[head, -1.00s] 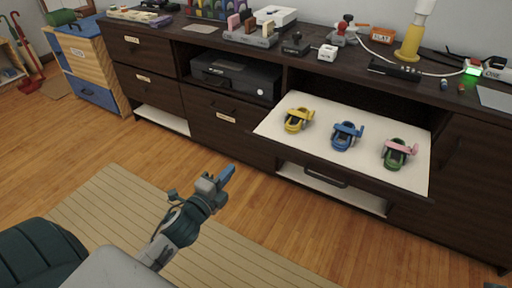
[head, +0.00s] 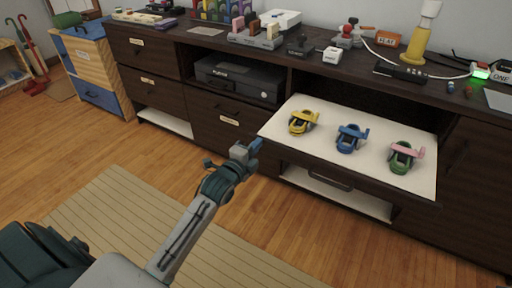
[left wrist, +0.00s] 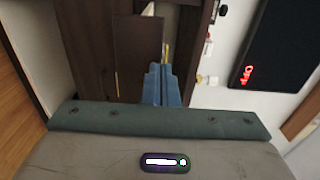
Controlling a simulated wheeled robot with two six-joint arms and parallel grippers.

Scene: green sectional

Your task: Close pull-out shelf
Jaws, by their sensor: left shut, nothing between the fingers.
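The pull-out shelf (head: 385,166) is a white board with a dark front edge, standing out from the dark cabinet at the right in the head view. A yellow toy (head: 302,121), a blue toy (head: 350,138) and a green and pink toy (head: 404,156) rest on it. My left gripper (head: 255,145) is shut and empty, just left of the shelf's near left corner and apart from it in the picture. In the left wrist view, its blue fingers (left wrist: 162,86) are together and point at dark wood panels. My right gripper is not in view.
The cabinet top (head: 270,50) is crowded with small items, a lamp (head: 418,40) and cables. A black device (head: 238,80) sits in the open bay left of the shelf. A striped rug (head: 110,215) and bare wood floor lie in front.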

